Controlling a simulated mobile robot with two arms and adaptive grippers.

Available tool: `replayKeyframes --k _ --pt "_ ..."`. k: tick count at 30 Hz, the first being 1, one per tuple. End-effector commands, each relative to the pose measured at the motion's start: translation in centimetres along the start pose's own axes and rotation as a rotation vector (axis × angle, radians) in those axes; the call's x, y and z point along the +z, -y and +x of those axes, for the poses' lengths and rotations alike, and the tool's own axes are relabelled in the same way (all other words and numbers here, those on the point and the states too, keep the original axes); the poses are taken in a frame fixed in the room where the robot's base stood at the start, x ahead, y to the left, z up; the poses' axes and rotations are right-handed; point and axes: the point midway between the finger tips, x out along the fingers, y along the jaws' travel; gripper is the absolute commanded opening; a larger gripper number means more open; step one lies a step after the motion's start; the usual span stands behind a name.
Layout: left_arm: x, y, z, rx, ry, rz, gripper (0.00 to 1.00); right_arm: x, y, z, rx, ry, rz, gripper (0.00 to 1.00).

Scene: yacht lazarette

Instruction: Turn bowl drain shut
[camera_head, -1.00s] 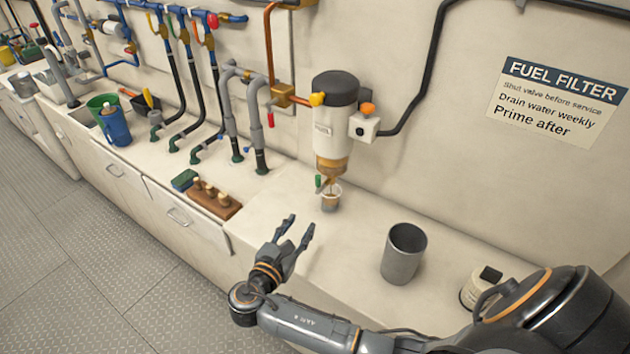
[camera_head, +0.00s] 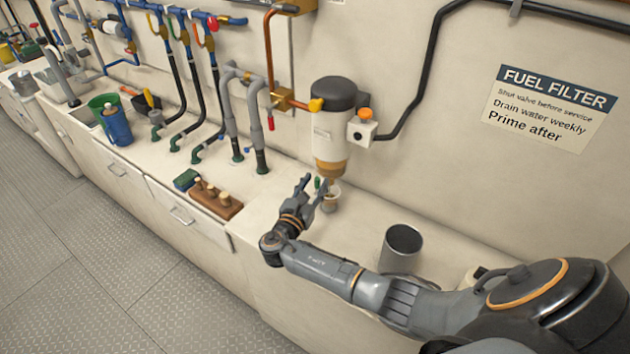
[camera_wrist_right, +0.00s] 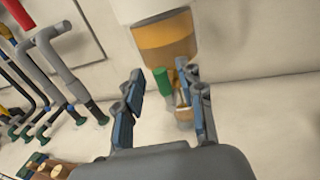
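The fuel filter (camera_head: 333,125) hangs on the wall with an amber bowl (camera_head: 330,168) at its bottom; the bowl also shows in the right wrist view (camera_wrist_right: 165,38). The bowl drain's green handle (camera_wrist_right: 163,81) shows below the bowl, pointing up and slightly tilted; it is a small green spot in the head view. My right gripper (camera_wrist_right: 162,76) is open, and the handle appears between its fingertips, with no clear contact. The brass drain body is partly hidden behind the right-hand finger. A small cup (camera_head: 331,196) stands under the drain. My left gripper is not in view.
A grey metal cup (camera_head: 402,246) stands on the counter (camera_head: 372,210) behind my right arm. A wooden block with pegs (camera_head: 216,197) and a green sponge-like block (camera_head: 186,179) lie to the left. Grey pipes (camera_head: 258,130) rise left of the filter.

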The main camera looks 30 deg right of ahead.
Motion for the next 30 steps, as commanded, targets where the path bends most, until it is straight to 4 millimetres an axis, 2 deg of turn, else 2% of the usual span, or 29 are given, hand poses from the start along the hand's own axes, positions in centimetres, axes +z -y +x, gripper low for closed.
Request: replayKeyframes --k 11,16,17,30 --pt "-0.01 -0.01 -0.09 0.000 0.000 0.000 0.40 -0.02 0.01 0.55 0.000 0.000 0.000 0.36" --pt "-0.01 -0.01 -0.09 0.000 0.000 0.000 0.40 -0.02 0.02 0.53 0.000 0.000 0.000 0.02" --pt "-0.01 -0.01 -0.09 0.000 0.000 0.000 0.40 -0.02 0.02 0.53 0.000 0.000 0.000 0.00" --pt "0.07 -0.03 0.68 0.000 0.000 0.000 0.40 -0.27 0.37 0.47 -0.001 0.011 0.058 0.00"
